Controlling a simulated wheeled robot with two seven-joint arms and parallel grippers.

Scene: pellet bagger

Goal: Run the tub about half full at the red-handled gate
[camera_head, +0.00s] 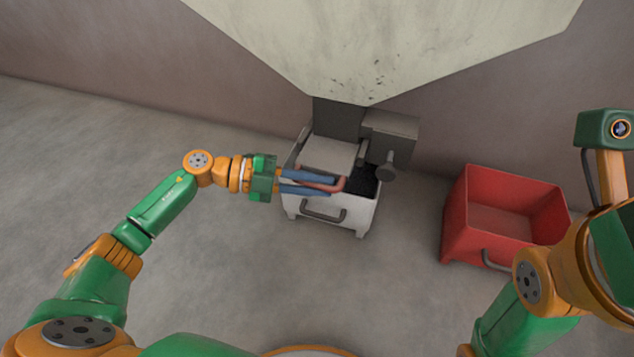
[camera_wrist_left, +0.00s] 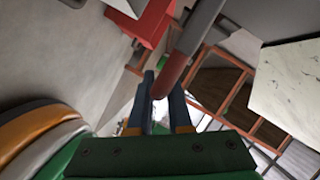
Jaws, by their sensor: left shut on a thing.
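The hopper's gate (camera_head: 332,155) is a grey plate under the spout, with a red handle (camera_head: 345,184) at its front. My left gripper (camera_head: 333,185) has its blue fingers shut on the red handle, which also shows between the fingers in the left wrist view (camera_wrist_left: 172,73). A pale grey tub (camera_head: 352,209) with a dark front handle stands on the floor below the gate. Dark pellets (camera_head: 363,180) show at the tub's right side; the gate and gripper hide the rest of its inside. My right arm is at the right edge, its gripper out of view.
An empty red bin (camera_head: 503,212) stands on the floor to the right of the tub. The large cream hopper (camera_head: 380,40) hangs above, with a grey box and knob (camera_head: 388,165) beside the spout. The floor in front is clear.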

